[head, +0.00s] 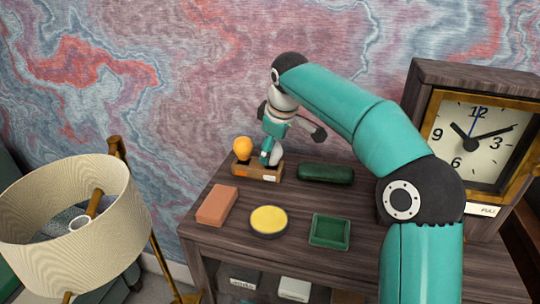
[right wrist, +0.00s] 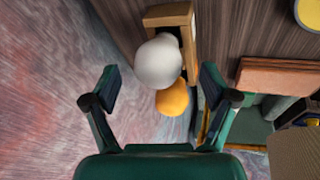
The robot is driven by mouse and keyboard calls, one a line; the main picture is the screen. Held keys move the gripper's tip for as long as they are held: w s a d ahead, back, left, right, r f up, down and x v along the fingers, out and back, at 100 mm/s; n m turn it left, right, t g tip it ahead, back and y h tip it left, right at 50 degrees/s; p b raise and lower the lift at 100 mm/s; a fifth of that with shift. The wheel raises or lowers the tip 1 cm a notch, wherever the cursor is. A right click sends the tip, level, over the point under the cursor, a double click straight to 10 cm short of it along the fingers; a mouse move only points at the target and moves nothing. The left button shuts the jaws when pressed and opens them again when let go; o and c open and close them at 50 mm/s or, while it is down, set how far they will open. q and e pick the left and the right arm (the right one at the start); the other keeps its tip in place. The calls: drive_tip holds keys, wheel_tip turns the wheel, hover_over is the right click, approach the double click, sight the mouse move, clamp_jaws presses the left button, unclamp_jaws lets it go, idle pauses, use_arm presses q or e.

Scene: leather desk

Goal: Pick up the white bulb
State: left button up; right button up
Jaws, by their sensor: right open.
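The white bulb (right wrist: 158,60) sits in a wooden holder (right wrist: 168,14) beside an orange bulb (right wrist: 172,99). In the head view the white bulb (head: 276,159) is partly hidden behind my right gripper (head: 270,152), and the orange bulb (head: 243,149) is to its left on the holder (head: 257,173). My right gripper is open above the holder. In the right wrist view the white bulb lies between the spread fingers (right wrist: 158,82), toward their tips, with space on both sides. Contact is not visible. My left gripper is in neither view.
A dark green case (head: 325,173) lies right of the holder. A terracotta block (head: 216,206), a yellow-topped round tin (head: 269,221) and a green tray (head: 330,230) lie nearer on the desk. A clock (head: 473,140) stands at right, a lamp (head: 75,220) at left.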

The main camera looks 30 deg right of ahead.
drive_tip(key=shift+x, duration=1.5)
drive_tip(key=shift+s, duration=0.1)
drive_tip(key=c, duration=1.2)
drive_tip(key=shift+r, duration=0.15)
